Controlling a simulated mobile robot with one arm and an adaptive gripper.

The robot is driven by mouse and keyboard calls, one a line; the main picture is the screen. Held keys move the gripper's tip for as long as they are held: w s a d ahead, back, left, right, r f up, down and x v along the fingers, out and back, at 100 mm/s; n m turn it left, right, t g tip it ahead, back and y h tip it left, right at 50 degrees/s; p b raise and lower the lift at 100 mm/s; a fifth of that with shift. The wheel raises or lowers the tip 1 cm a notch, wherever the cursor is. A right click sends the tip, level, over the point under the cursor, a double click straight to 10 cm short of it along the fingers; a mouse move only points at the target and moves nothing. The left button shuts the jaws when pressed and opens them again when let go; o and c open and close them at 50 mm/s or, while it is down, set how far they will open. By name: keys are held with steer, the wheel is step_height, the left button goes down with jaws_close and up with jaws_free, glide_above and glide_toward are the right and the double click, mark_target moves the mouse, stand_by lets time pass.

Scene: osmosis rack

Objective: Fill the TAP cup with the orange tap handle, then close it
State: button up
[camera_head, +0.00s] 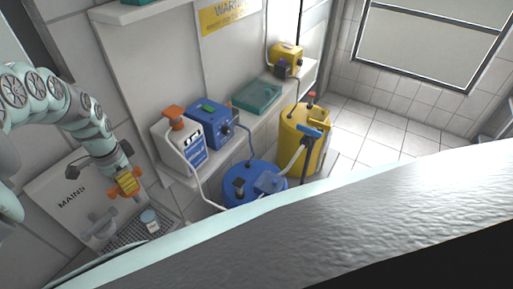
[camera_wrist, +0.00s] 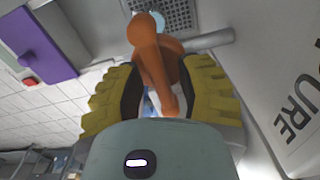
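The orange tap handle (camera_wrist: 155,60) shows large in the wrist view, between the two fingers of my gripper (camera_wrist: 158,95). The fingers are apart, with a gap beside the handle at the left; whether the right finger touches it I cannot tell. The small cup (camera_head: 150,220), pale with a bluish top, stands on the grated drip tray (camera_head: 128,234). Its pale blue rim (camera_wrist: 157,17) shows partly behind the handle. Its fill level is not clear.
A white jug (camera_head: 182,145) with an orange cap and a blue box (camera_head: 210,125) stand on the shelf right of my gripper. A blue drum (camera_head: 238,190) and yellow drum (camera_head: 303,135) stand beyond. A purple panel (camera_wrist: 40,42) is at left in the wrist view.

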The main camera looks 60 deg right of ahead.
steer(key=shift+o, duration=0.4)
steer(key=shift+r, duration=0.1)
step_height(320, 180, up, 6)
steer(key=shift+w+r, duration=0.1)
steer(key=shift+r, duration=0.55)
stand_by(0.3)
